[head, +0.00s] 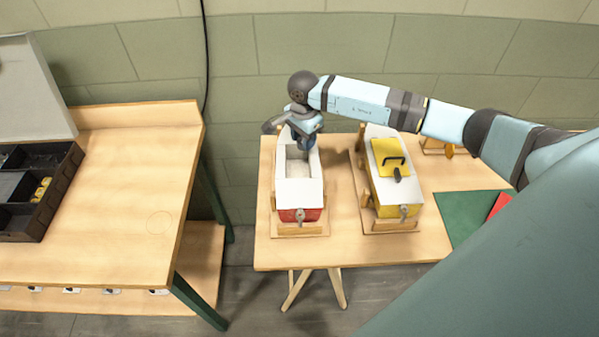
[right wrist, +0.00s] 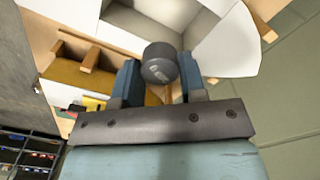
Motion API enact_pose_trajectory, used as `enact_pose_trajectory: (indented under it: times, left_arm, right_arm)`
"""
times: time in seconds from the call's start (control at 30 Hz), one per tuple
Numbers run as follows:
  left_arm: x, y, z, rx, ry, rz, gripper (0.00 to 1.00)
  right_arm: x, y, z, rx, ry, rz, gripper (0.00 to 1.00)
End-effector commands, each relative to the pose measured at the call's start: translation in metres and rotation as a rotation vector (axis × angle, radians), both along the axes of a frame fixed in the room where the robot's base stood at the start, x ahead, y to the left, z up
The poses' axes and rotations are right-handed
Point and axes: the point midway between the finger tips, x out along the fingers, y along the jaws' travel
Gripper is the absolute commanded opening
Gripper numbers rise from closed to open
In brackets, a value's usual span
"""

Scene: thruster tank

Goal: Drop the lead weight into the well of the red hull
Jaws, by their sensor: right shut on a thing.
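The red hull (head: 286,215) has a white deck and sits in a wooden cradle on the right-hand table. Its open rectangular well (head: 299,168) faces up. My right gripper (head: 304,143) is over the back end of this hull. In the right wrist view its two blue fingers (right wrist: 160,85) are shut on the lead weight, a short dark grey cylinder (right wrist: 160,60). Pale deck surfaces (right wrist: 230,45) and an opening show beyond the weight. In the head view the gripper largely hides the weight, and its exact height above the well is unclear. My left gripper is not in view.
A yellow hull (head: 396,212) with a yellow handled hatch stands right of the red one. A green mat (head: 462,215) with a red piece lies farther right. A second table (head: 140,190) at left holds a black compartment tray (head: 30,232). A floor gap separates the tables.

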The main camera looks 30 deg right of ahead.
Motion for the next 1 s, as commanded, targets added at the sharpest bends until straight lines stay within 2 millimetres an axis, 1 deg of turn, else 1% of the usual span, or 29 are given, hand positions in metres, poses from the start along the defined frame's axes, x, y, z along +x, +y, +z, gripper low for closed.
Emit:
enact_pose_trajectory:
  times: [0.27,0.3,0.37,0.4,0.67,0.77,0.87,0.97,1.0]
  left_arm:
    - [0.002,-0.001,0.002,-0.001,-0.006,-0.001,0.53]
    - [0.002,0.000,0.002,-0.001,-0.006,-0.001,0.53]
    - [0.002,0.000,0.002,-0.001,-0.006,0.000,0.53]
    - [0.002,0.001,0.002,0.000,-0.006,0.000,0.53]
    - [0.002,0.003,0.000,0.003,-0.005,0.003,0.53]
    - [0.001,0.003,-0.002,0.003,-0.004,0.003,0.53]
    - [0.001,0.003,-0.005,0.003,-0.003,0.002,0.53]
    - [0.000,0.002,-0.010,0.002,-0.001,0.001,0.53]
    - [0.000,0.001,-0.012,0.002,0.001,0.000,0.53]
  right_arm:
    - [0.001,0.000,-0.002,0.000,-0.002,0.000,0.05]
    - [0.001,0.000,-0.002,0.000,-0.002,0.000,0.45]
    - [0.001,0.000,-0.002,0.000,-0.002,0.000,0.59]
    - [0.000,0.000,-0.002,0.000,-0.002,0.000,0.68]
    - [0.000,0.000,-0.002,-0.001,0.000,0.000,0.68]
    - [0.001,0.000,0.002,-0.001,-0.002,0.000,0.68]
    - [0.002,-0.001,0.014,-0.001,-0.005,0.000,0.68]
    - [0.002,-0.001,0.034,-0.001,-0.007,0.001,0.68]
    - [0.002,-0.001,0.043,-0.001,-0.006,0.001,0.68]
